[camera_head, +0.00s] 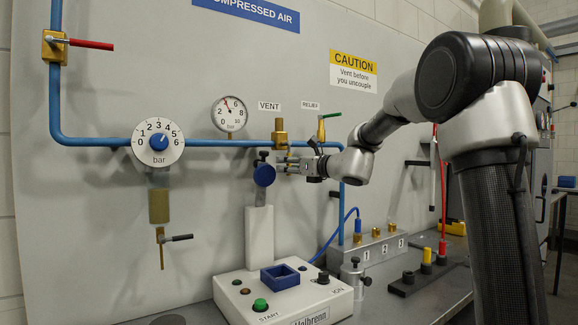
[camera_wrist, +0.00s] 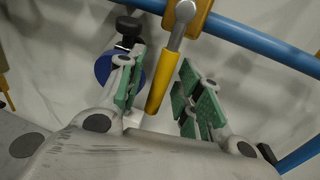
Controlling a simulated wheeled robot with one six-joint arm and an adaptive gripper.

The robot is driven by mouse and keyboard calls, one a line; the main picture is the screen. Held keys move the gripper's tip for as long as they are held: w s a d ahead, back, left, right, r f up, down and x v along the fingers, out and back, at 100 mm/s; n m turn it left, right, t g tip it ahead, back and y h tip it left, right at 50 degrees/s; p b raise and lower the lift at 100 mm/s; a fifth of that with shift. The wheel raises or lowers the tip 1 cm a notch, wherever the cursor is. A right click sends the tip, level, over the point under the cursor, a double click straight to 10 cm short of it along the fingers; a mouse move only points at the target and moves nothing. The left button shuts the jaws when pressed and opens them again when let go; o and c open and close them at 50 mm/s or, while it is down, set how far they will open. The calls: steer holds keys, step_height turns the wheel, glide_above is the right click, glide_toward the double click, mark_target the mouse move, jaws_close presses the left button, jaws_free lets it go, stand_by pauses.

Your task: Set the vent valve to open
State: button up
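The vent valve (camera_head: 281,138) is a brass body on the blue pipe, under the VENT label (camera_head: 269,106). It also shows in the wrist view (camera_wrist: 200,12), with a silver stem leading to a yellow lever (camera_wrist: 162,82) that hangs down at a slight tilt. My gripper (camera_head: 284,163) is just below the valve at the panel. In the wrist view its green-padded fingers are apart, one on each side of the yellow lever, with visible gaps. In the head view the lever is largely hidden by the gripper.
The relief valve (camera_head: 322,130) with a green handle stands just right of my gripper. A blue round part (camera_head: 264,174) with a black knob is close on the left, above a white machine (camera_head: 285,295). A pressure gauge (camera_head: 230,113) and regulator dial (camera_head: 158,142) are further left.

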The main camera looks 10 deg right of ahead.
jaws_close()
steer(key=shift+d, duration=0.1)
steer(key=w+d+r+n+h, duration=0.2)
steer(key=d+r+n, duration=0.3)
steer(key=n, duration=1)
steer(key=shift+d+r+n+g+h, duration=0.35)
steer(key=shift+r+h, duration=0.3)
steer(key=shift+h, duration=0.25)
steer(key=shift+w, duration=0.1)
jaws_free()
steer(key=shift+r, duration=0.1)
